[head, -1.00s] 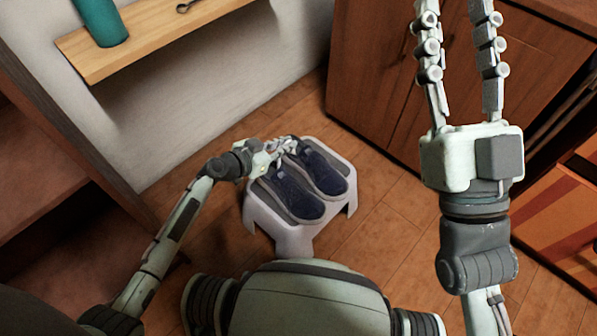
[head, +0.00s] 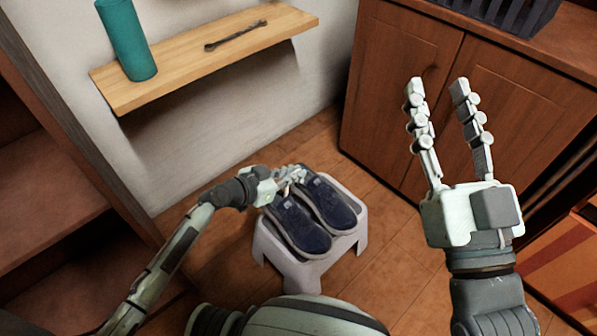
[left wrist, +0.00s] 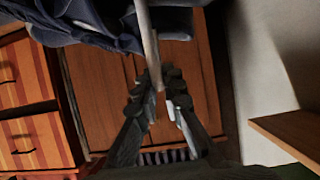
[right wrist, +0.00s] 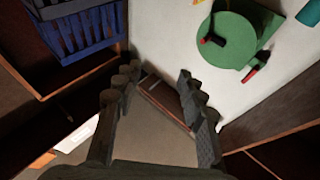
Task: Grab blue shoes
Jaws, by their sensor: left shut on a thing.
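The two dark blue shoes (head: 318,208) lie side by side on a white stool (head: 350,240) on the floor, pointing toward me. My left gripper (head: 290,177) is at their far end and shut on the shoes. Its fingers partly hide that end, and I cannot tell whether it pinches one shoe or both. In the left wrist view, its fingertips (left wrist: 160,82) close at a pale edge with blue shoe material (left wrist: 85,28) beside it. My right gripper (head: 438,90) is open and empty, raised in front of the wooden cabinet.
A wooden shelf (head: 180,72) on the wall holds a teal cylinder (head: 128,42) and a dark wrench-like tool (head: 236,36). A wooden cabinet (head: 390,110) with a dark basket (head: 510,12) on top stands behind the stool. Bare floor surrounds the stool.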

